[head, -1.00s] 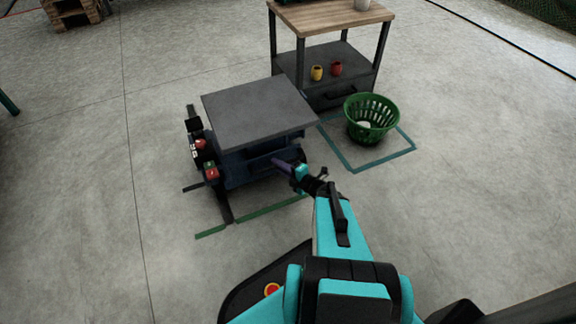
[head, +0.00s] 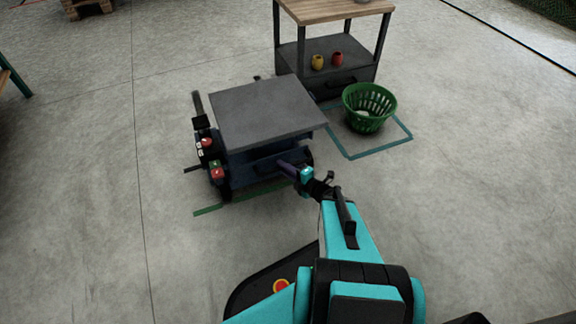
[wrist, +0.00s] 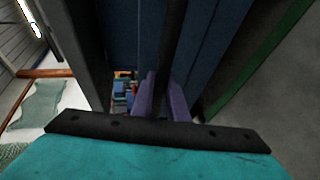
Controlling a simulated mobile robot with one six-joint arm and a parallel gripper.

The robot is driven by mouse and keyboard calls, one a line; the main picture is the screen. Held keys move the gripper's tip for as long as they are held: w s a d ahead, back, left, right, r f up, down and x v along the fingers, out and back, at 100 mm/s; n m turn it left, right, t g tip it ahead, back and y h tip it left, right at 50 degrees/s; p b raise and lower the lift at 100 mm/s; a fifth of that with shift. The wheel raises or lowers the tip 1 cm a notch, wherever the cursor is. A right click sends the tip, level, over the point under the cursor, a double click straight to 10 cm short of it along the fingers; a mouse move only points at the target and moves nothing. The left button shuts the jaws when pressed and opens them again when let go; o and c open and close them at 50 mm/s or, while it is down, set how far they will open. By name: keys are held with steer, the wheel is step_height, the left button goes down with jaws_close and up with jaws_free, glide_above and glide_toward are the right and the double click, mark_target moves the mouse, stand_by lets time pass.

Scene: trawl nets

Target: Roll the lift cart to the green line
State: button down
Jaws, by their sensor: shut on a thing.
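The lift cart (head: 266,112) has a flat grey top and a dark blue body, with red knobs on its left side. It stands in the middle of the head view. My gripper (head: 287,167) is at the cart's near side, shut on its dark handle bar. In the wrist view the bar (wrist: 171,50) runs between the purple fingers (wrist: 164,103) in front of the blue body. The green line (head: 207,210) lies on the floor at the cart's near edge; the cart partly covers it.
A workbench (head: 336,12) with a wooden top stands behind the cart, with a yellow cup (head: 318,62) and a red cup (head: 337,59) on its shelf. A green basket (head: 369,108) stands inside a teal floor outline (head: 378,151) to the right. Floor on the left is clear.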

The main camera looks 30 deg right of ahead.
steer(key=shift+s+a, duration=0.25)
steer(key=shift+s, duration=0.1)
steer(key=c, duration=1.8)
jaws_free()
steer(key=shift+o, duration=0.3)
steer(key=shift+d, duration=0.1)
steer(key=shift+d, duration=0.1)
